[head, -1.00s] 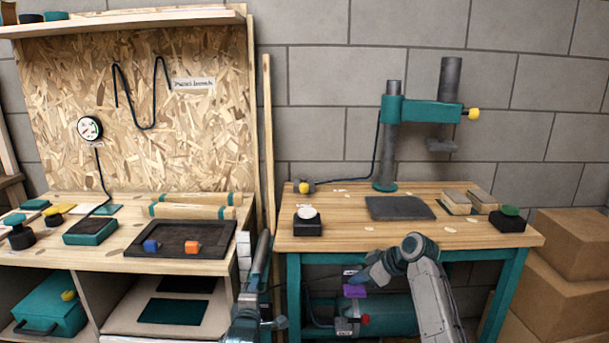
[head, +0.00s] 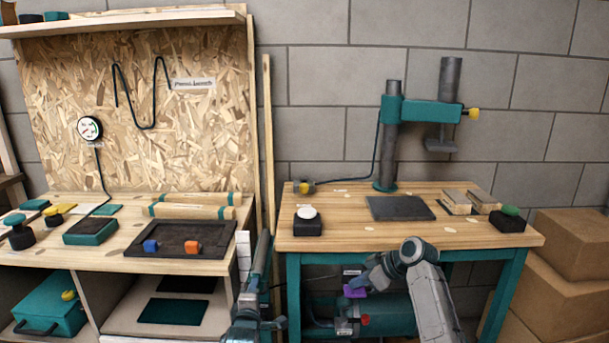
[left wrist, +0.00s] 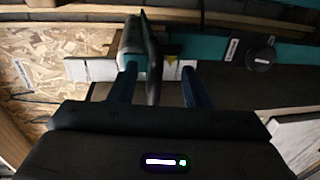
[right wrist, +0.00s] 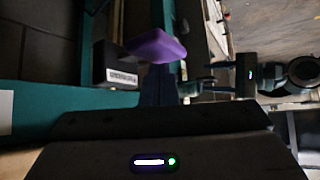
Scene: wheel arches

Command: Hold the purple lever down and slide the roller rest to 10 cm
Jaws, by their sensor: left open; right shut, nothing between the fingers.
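The purple lever (head: 355,292) shows below the front edge of the right-hand table, above a teal tank. My right gripper (head: 363,284) is shut and empty, its fingertips right at the lever. In the right wrist view the lever (right wrist: 156,46) lies just past the closed fingertips (right wrist: 158,72); I cannot tell whether they press on it. My left gripper (left wrist: 160,88) is open. A grey and teal cylinder with a dark disc (left wrist: 150,58), perhaps the roller rest, shows between its fingers, before a white strip (left wrist: 90,68) with a yellow pointer. I cannot read the strip's scale.
The teal tank (head: 392,315) with a red knob (head: 365,319) sits under the wooden table (head: 400,235). The left bench holds a dark tray (head: 180,240). Cardboard boxes (head: 575,250) stand at the right. A wooden post (head: 268,150) stands between bench and table.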

